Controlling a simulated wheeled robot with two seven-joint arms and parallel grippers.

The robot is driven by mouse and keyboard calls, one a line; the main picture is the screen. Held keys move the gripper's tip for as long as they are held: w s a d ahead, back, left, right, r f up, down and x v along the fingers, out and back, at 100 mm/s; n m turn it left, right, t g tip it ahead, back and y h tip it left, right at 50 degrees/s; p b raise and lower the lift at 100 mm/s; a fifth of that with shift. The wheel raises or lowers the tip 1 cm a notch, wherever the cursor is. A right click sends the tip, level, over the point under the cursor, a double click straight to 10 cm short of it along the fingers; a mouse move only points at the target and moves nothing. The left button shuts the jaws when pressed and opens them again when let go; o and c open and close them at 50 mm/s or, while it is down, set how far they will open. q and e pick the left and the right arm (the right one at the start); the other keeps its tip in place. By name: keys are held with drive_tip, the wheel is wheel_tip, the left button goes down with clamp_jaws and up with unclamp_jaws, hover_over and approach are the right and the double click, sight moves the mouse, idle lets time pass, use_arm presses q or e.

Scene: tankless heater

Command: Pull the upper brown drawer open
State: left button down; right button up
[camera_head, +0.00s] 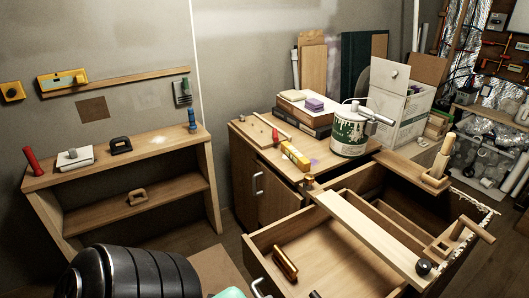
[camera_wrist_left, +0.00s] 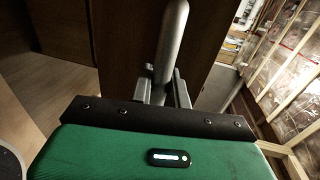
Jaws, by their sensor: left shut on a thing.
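The upper brown drawer (camera_head: 352,262) stands open at the lower right of the head view, with its inside showing. Its pale metal handle (camera_head: 259,288) is on the front panel at the bottom edge. In the left wrist view the grey handle (camera_wrist_left: 171,40) runs upright in front of a dark brown panel (camera_wrist_left: 120,45). My left gripper (camera_wrist_left: 161,85) has its fingers on either side of this bar and is shut on it. In the head view only a bit of its green body shows at the bottom edge; the fingers are hidden. My right gripper is in neither view.
A wooden plank (camera_head: 375,238) lies across the drawer area. A brown object (camera_head: 285,263) lies inside the drawer. A cabinet (camera_head: 262,190) with a white-and-green pot (camera_head: 349,137) on top stands behind. A wooden shelf unit (camera_head: 130,198) stands at left.

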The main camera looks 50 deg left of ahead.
use_arm(q)
drive_tip(key=c, duration=1.4)
unclamp_jaws()
